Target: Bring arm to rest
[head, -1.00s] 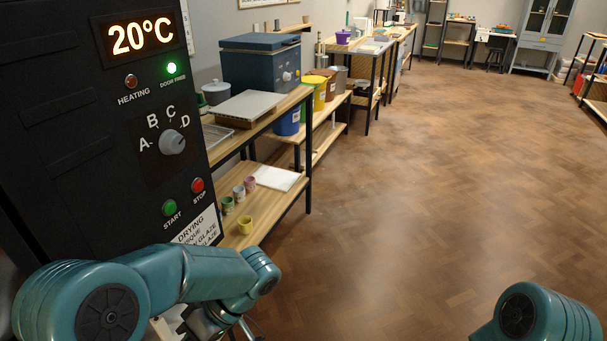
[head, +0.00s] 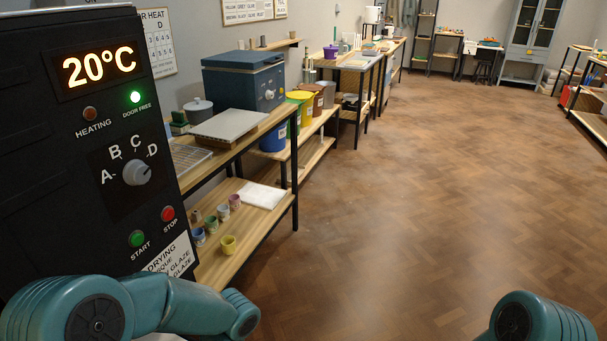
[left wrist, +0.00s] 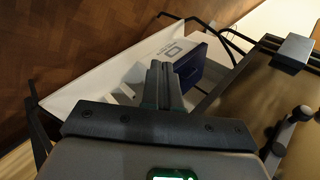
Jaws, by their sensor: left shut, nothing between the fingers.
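My left arm (head: 165,305) crosses the bottom left of the head view, in front of the black control panel. Its gripper is out of that view. In the left wrist view my left gripper (left wrist: 164,84) has its fingers together with nothing between them. Beyond the fingertips is a white surface or container (left wrist: 110,75) with a dark blue box-like thing (left wrist: 190,65), apart from the fingers as far as I can tell. My right arm (head: 540,318) shows only as a teal joint at the bottom right. The right gripper is not in view.
The control panel (head: 75,130) reads 20°C, with its DOOR FREE lamp (head: 135,97) lit green. A wooden shelf unit (head: 225,262) beside it holds several small cups and a grey slab (head: 225,126). Open wood floor (head: 400,210) lies ahead and right.

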